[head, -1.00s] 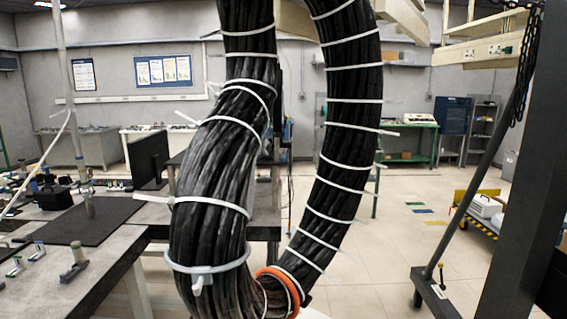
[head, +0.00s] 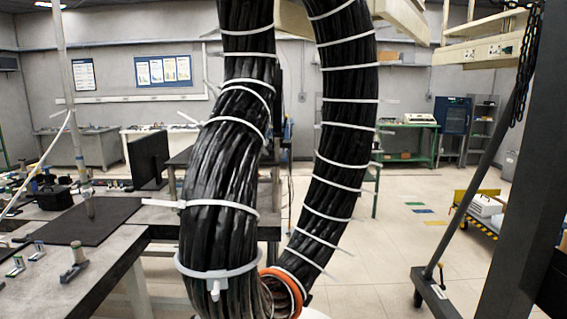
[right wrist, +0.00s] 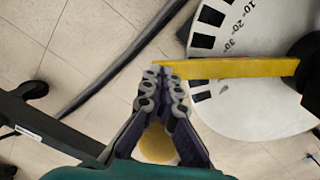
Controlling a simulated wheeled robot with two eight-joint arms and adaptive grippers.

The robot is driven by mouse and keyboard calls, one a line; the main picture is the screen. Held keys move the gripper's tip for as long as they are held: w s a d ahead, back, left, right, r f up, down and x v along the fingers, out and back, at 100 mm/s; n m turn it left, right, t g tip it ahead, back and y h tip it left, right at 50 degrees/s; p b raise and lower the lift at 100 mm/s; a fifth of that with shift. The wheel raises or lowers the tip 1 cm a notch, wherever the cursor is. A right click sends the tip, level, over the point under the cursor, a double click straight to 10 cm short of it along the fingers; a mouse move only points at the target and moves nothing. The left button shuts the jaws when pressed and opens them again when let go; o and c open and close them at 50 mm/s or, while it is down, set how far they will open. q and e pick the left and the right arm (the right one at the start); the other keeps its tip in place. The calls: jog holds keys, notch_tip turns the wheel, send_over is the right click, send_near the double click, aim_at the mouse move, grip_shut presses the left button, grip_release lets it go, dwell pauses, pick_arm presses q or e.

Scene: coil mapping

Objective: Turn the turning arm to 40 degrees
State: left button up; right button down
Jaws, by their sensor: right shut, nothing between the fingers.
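In the right wrist view the turning arm is a flat yellow bar (right wrist: 240,68), running from a dark hub at the right edge across a white dial (right wrist: 262,115). Printed numbers 10, 20 and 30 (right wrist: 230,44) show above the bar. The bar covers the scale just past 30, so the exact reading there is hidden. My right gripper (right wrist: 167,70) is shut, its fingertips together at the bar's free left end. They look close to or against its lower edge; I cannot tell if they touch. My left gripper is not in view.
Large black cable bundles with white ties (head: 345,130) fill the middle of the head view. A grey bench (head: 70,270) is at left, a dark post (head: 525,180) at right. Beneath the dial is tiled floor (right wrist: 110,45) with a dark stand leg (right wrist: 50,125).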

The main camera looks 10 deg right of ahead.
notch_tip(320, 180, up, 12)
jog(key=s+a+p, duration=0.1)
jog(key=a+p, duration=0.1)
jog(key=p, duration=0.4)
dwell(0.5)
